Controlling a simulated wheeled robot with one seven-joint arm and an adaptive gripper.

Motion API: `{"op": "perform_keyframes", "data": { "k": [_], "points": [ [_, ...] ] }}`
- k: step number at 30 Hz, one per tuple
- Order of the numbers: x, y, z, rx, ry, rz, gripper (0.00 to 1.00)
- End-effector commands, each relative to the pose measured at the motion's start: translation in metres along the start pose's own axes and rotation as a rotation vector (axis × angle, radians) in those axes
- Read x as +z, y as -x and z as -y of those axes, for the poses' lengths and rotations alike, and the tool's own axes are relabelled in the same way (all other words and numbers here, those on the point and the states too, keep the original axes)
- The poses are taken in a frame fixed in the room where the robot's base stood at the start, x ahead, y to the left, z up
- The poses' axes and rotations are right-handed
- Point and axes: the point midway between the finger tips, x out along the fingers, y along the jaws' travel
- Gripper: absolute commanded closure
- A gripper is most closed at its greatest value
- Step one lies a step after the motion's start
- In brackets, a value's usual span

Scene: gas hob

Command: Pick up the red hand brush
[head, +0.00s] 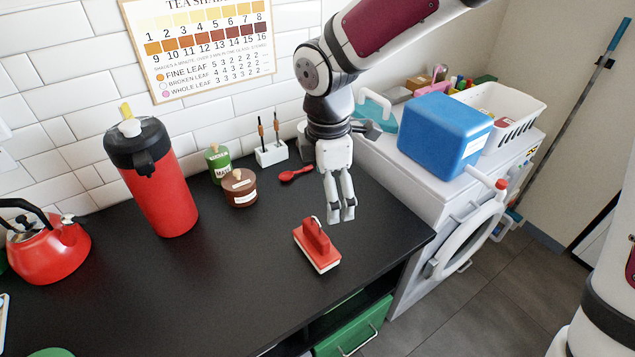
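The red hand brush (317,245) lies on the black worktop (240,285) near its front right. It has a raised red handle on top and a pale bristle edge below. My gripper (342,217) points down just behind and to the right of the brush, seemingly above the worktop. Its two fingers hang side by side with a narrow gap between the tips, and nothing shows between them. The gripper appears apart from the brush; its exact height is hard to judge.
A red flask (165,190) and red kettle (48,247) are left. A washing machine (425,190) carrying a blue box (445,134) is right. Worktop around the brush is clear.

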Motion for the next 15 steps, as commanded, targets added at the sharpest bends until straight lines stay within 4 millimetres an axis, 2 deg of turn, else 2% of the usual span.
{"op": "perform_keyframes", "data": {
  "k": [3,8,15],
  "points": [
    [-0.017,-0.011,-0.01,-0.008,0.097,-0.045,0.02],
    [-0.025,-0.02,-0.015,-0.008,0.148,-0.065,0.02],
    [-0.028,-0.062,-0.014,-0.012,0.15,-0.065,0.02]
  ]
}}
